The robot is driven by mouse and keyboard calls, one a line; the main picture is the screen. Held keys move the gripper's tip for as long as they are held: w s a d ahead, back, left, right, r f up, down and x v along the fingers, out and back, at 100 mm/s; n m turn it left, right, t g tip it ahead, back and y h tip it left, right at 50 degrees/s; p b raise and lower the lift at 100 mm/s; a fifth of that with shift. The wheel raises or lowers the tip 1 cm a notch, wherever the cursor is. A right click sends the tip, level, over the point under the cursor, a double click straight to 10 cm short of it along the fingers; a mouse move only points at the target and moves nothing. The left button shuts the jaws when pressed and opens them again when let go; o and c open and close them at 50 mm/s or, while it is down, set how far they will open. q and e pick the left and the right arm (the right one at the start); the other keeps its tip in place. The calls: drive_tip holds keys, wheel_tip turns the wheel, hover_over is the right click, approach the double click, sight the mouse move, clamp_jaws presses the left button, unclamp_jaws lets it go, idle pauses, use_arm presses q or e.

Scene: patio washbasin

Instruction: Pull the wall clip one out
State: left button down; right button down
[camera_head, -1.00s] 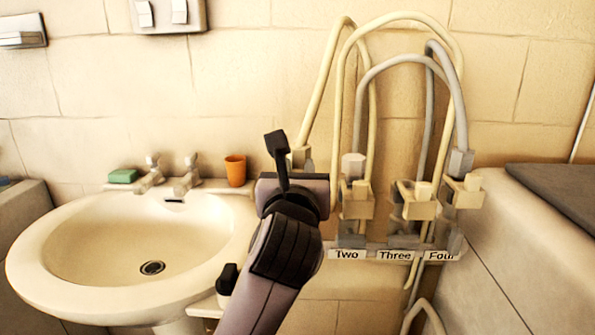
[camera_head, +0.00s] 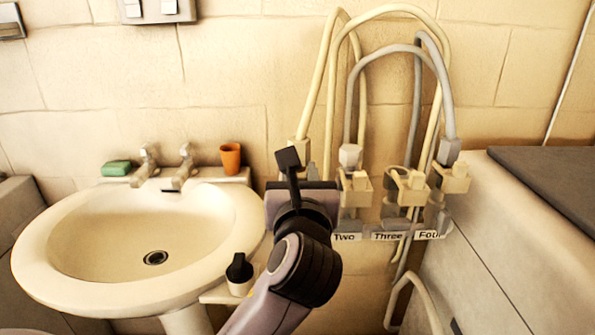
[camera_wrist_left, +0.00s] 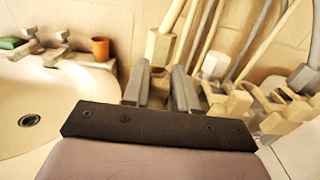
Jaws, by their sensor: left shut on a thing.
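My left gripper (camera_head: 302,182) is at the left end of the clip rack, left of the label Two. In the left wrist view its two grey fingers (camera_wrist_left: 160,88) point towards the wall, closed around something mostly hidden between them. It is at the place of wall clip one, which the gripper covers in the head view. A cream hose end block (camera_wrist_left: 160,47) shows just above and beyond the fingers. Cream clips two (camera_head: 357,190), three (camera_head: 408,188) and four (camera_head: 452,178) sit in a row to the right. My right gripper is out of view.
Cream and grey hoses (camera_head: 388,12) loop above the rack. A washbasin (camera_head: 60,290) with taps, green soap (camera_head: 116,168) and an orange cup (camera_head: 230,160) stands left. A black-topped container (camera_head: 239,275) is beside my arm. A pale box-like unit (camera_head: 500,240) bounds the right.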

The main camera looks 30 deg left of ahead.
use_arm(q)
drive_tip(key=shift+d+f, duration=0.1)
drive_tip(key=shift+f, duration=0.1)
drive_tip(key=c, duration=1)
unclamp_jaws()
drive_tip(key=shift+s, duration=0.1)
drive_tip(key=shift+o, duration=0.2)
drive_tip(key=shift+r, duration=0.15)
drive_tip(key=v, duration=0.7)
drive_tip(key=shift+s, duration=0.2)
